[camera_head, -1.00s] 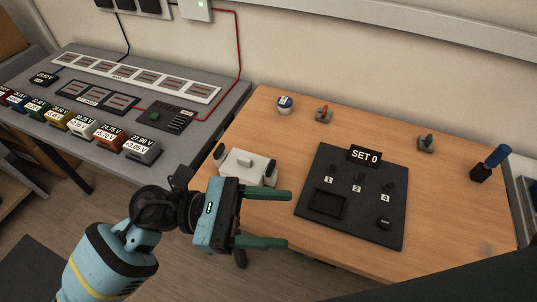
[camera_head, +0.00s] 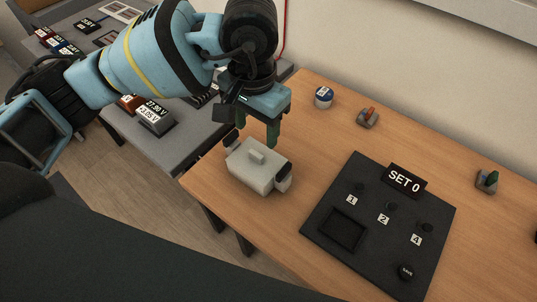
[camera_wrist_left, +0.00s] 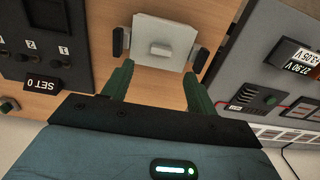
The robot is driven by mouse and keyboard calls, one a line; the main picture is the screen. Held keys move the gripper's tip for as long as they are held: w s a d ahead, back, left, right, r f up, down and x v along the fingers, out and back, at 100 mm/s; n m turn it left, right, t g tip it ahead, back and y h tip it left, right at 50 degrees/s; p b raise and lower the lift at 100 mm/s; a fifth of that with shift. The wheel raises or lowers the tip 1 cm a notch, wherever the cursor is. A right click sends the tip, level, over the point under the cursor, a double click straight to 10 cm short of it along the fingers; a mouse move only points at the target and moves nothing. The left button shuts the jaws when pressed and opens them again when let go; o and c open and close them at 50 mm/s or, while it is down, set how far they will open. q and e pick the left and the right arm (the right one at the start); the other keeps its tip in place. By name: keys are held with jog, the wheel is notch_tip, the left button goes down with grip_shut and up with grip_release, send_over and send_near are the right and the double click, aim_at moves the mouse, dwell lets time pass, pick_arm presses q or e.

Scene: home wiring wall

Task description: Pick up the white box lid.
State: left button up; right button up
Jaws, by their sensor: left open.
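The white box with its lid (camera_head: 258,166) sits at the left end of the wooden table. The lid has a small raised handle (camera_head: 257,156) on top, and dark clamps or blocks stand at two sides of the box. My left gripper (camera_head: 258,140) points down just behind and above the box, open, with green fingers. In the left wrist view the lid (camera_wrist_left: 163,42) lies ahead, between and beyond the open fingertips (camera_wrist_left: 160,75). The fingers appear apart from the handle. My right gripper is not in view.
A black board marked SET 0 (camera_head: 375,228) lies right of the box. The grey bench (camera_head: 180,140) with labelled blocks is at left.

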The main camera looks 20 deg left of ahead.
aim_at(255, 155)
pick_arm(q)
jog(key=shift+s+f, duration=0.1)
jog(key=shift+f, duration=0.1)
jog(key=shift+s+a+f+p, duration=0.1)
jog(key=shift+f+p, duration=0.1)
jog(key=shift+f, duration=1.7)
jog(key=shift+s+a+f+p, duration=0.1)
jog(key=shift+f+p, duration=0.1)
jog(key=shift+f, duration=1.65)
jog(key=c, duration=1.1)
jog(key=shift+r, duration=0.1)
notch_tip(255, 155, up, 10)
jog(key=shift+a+f, duration=0.1)
